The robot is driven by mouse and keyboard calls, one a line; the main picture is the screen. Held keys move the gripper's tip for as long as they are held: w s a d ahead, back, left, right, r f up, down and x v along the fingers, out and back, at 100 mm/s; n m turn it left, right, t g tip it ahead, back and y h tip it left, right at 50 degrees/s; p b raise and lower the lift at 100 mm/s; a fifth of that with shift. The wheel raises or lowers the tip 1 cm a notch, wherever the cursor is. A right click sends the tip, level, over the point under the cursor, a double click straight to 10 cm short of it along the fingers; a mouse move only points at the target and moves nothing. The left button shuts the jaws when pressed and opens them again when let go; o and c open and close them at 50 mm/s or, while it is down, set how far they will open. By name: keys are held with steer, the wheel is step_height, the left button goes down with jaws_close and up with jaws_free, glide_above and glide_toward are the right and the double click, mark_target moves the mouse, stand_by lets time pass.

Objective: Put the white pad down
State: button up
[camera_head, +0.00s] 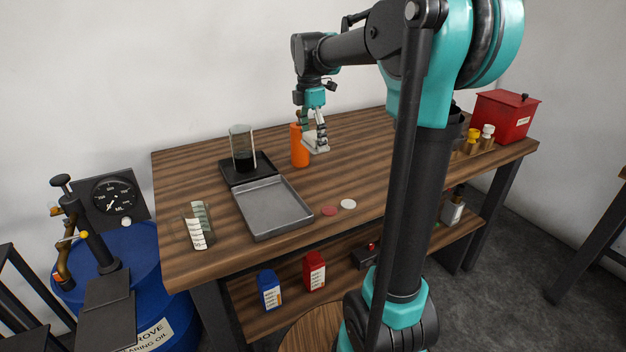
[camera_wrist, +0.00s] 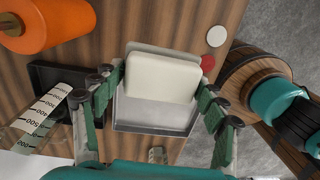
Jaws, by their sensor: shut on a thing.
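The white pad (camera_wrist: 163,78) is a pale block with rounded corners. In the wrist view it sits between the two fingers of my gripper (camera_wrist: 160,83), which is shut on it. In the head view my gripper (camera_head: 313,136) points down over the back middle of the table, with the pad (camera_head: 318,147) at its fingertips, just right of an orange bottle (camera_head: 299,148). I cannot tell whether the pad touches the table (camera_head: 190,163). In the wrist view the pad overlaps a grey tray (camera_wrist: 155,115) and hides part of it.
A shallow grey metal tray (camera_head: 272,208) lies at the front. A white disc (camera_head: 348,204) and a red disc (camera_head: 329,211) lie right of it. A red box (camera_head: 505,115) stands far right.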

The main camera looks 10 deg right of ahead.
mark_target(314, 188)
step_height(314, 188, down, 14)
steer(key=shift+f, duration=0.1)
stand_by(0.4)
steer(key=o, duration=1.2)
steer(key=r, duration=1.2)
steer(key=shift+w+a+r, duration=0.1)
steer(key=shift+w+a, duration=0.1)
steer(key=shift+a, duration=0.1)
